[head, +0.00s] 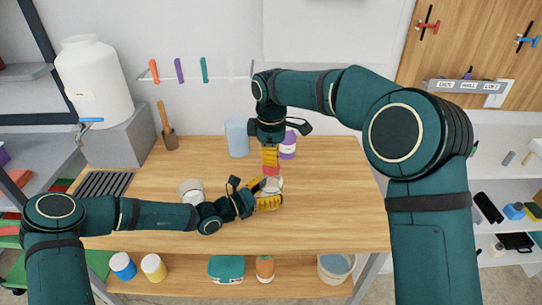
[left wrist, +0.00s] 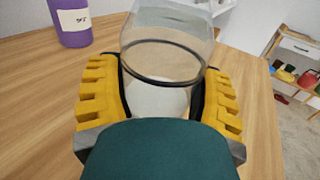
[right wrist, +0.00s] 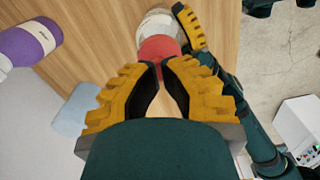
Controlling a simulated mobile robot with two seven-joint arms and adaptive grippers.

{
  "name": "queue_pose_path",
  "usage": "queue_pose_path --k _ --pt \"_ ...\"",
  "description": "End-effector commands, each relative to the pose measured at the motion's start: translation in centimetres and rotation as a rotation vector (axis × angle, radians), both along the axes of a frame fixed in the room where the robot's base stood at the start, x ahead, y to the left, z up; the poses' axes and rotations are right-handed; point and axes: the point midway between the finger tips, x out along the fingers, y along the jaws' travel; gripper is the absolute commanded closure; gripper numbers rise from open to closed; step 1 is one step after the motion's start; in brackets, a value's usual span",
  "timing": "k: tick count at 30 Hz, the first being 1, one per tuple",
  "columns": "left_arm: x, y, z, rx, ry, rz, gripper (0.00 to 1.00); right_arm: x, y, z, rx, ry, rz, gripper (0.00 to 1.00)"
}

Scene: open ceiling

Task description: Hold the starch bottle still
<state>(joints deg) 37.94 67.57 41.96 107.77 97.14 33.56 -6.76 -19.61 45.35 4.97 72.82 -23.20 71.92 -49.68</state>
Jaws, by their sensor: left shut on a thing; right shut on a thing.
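The starch bottle (head: 276,184), a clear container with whitish contents, stands upright on the wooden table. My left gripper (head: 267,194) is shut around its body from the left; the left wrist view shows the bottle (left wrist: 160,62) between the yellow fingers. A red cap (head: 271,171) is at the bottle's top; I cannot tell whether it is seated or loose. My right gripper (head: 270,160) comes from above and is shut on the red cap (right wrist: 158,48). Its fingertips partly hide the cap, and the left fingers hide the bottle's lower part.
A purple bottle (head: 288,148) and a light blue container (head: 237,138) stand behind. A white cup (head: 191,188) stands near my left forearm. A large white jug (head: 95,80) sits on a grey block at the back left. The table's right side is clear.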

Motion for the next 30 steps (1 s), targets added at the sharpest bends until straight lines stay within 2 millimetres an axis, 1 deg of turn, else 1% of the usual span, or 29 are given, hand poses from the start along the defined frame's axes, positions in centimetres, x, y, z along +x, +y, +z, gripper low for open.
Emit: queue_pose_path --k 12,30 --pt "0.0 0.0 0.0 0.000 0.000 0.000 0.74 0.0 0.1 2.5 0.002 -0.004 0.000 1.00" --pt "0.0 0.0 0.0 0.000 0.000 0.000 0.74 0.0 0.0 5.6 0.003 -0.003 0.000 1.00"
